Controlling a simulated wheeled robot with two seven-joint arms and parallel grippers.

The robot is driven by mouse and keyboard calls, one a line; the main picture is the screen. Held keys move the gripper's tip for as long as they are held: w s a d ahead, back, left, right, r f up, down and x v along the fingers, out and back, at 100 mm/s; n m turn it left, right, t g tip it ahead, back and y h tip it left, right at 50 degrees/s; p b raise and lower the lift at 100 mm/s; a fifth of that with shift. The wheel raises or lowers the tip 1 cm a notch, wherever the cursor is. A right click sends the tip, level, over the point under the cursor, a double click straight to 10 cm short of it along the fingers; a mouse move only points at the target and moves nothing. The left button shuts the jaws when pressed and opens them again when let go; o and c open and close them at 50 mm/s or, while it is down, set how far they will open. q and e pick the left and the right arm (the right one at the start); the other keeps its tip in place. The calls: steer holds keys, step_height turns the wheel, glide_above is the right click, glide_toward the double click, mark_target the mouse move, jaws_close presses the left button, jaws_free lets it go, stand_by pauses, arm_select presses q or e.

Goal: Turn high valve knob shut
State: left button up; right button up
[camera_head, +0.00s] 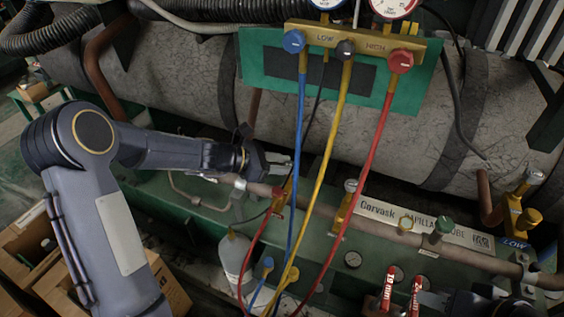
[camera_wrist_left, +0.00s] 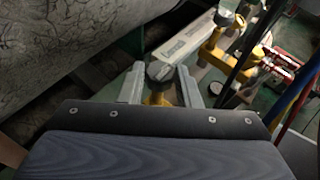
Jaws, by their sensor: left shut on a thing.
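My left gripper (camera_head: 280,163) reaches in from the left, below the large grey cylinder. In the left wrist view its two fingers (camera_wrist_left: 160,88) stand on either side of a grey knob (camera_wrist_left: 160,70), shut on it. The knob tops a yellow valve (camera_wrist_left: 157,98), mostly hidden by the gripper; its body shows in the head view (camera_head: 287,188). A red knob (camera_head: 400,61) sits at the HIGH side of the yellow manifold (camera_head: 350,42). My right gripper (camera_head: 432,299) shows partly at the lower right, beside red handles; its jaws are unclear.
Blue, yellow and red hoses (camera_head: 368,155) hang from the manifold, right of my left gripper. A second yellow valve (camera_head: 520,212) stands at the right by a LOW label. A white bottle (camera_head: 234,258) stands below. The grey cylinder (camera_head: 190,95) lies behind.

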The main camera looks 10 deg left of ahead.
arm_select(q)
steer(key=o, duration=1)
steer(key=p+v, duration=0.2)
steer(key=v, duration=0.5)
steer(key=shift+s+a+r, duration=0.15)
steer(key=shift+s+a, duration=0.05)
steer(key=shift+a, duration=0.15)
steer(key=shift+r, duration=0.1)
